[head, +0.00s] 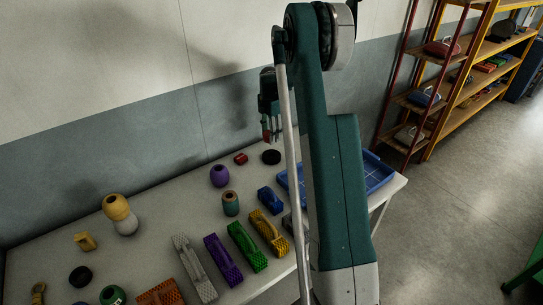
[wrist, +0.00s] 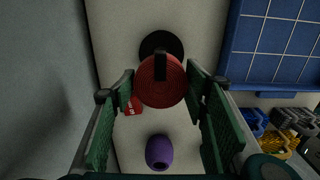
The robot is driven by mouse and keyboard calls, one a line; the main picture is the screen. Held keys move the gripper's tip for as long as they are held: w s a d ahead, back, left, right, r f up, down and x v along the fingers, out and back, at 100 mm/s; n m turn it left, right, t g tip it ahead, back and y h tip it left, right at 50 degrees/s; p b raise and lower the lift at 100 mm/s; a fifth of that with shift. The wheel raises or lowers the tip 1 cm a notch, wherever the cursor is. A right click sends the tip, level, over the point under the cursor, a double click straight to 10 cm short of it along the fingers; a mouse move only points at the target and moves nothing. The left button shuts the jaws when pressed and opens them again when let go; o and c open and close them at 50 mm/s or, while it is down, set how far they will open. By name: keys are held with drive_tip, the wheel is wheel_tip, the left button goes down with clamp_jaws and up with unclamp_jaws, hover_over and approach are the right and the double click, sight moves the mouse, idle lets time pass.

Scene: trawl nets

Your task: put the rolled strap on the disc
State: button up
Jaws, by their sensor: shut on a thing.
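My gripper (wrist: 162,88) is shut on the rolled strap (wrist: 165,92), a round red coil with a black band, seen between the green finger pads in the wrist view. A sliver of red shows at the fingertips in the head view, where my gripper (head: 269,128) hangs above the far part of the table. A flat black disc (head: 271,157) lies on the table below it. In the wrist view the disc (wrist: 160,42) shows just beyond the strap, which partly covers it. The strap is held above the table, apart from the disc.
A small red block (head: 240,158) and a purple vase (head: 219,176) stand left of the disc. A blue tray (head: 376,172) lies to the right, partly behind my arm. Several coloured brushes or blocks line the front. Another black disc (head: 80,276) lies far left.

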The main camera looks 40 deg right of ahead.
drive_tip(key=shift+s+d, duration=0.15)
drive_tip(key=shift+d, duration=0.25)
hover_over(272, 155)
drive_tip(key=shift+a+f, duration=0.1)
drive_tip(key=shift+f, duration=3)
drive_tip(key=shift+f+b, duration=0.4)
drive_tip(key=shift+f, duration=1.5)
drive_tip(key=shift+f, duration=0.15)
drive_tip(key=o, duration=1)
drive_tip(key=shift+c, duration=0.2)
